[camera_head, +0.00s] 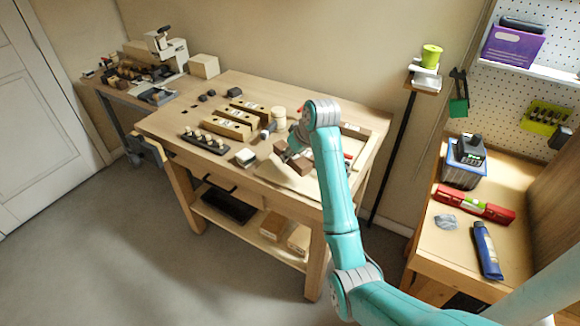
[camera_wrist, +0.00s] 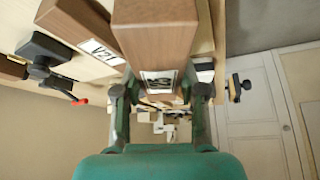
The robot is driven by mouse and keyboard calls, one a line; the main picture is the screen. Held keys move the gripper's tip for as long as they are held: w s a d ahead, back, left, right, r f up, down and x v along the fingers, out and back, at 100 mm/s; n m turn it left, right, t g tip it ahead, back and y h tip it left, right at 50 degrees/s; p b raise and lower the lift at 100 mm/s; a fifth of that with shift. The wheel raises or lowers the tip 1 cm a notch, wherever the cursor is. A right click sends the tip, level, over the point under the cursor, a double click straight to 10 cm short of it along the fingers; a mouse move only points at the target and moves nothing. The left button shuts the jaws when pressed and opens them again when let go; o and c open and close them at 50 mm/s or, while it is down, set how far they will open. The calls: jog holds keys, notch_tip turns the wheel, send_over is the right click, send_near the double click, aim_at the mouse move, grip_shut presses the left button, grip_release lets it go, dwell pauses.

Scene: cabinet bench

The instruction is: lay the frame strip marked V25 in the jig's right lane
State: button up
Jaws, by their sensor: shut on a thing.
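My gripper (camera_wrist: 159,100) is shut on a brown wooden strip (camera_wrist: 155,35), with one green finger on each side of it. The held strip has a white label at its near end; its marking is too blurred to read surely. A second brown strip (camera_wrist: 78,22) lies to its left, with a label that looks like V21 or similar. In the head view my gripper (camera_head: 291,153) is over the front right of the bench, small and partly hidden by my arm. A pale board (camera_head: 285,180), perhaps part of the jig, lies below it. I cannot make out the lanes.
Several labelled wooden pieces (camera_head: 228,128) lie mid-bench. A dark rack with round pegs (camera_head: 204,143) stands at the front left. A black clamp with a red tip (camera_wrist: 50,55) is left of the strips. A side table with a red level (camera_head: 474,204) stands at right.

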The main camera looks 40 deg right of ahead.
aim_at(292, 174)
jog(key=shift+f, duration=2.65)
jog(key=o, duration=1.2)
jog(key=shift+f, duration=0.1)
jog(key=v, duration=1.2)
jog(key=shift+d, duration=0.1)
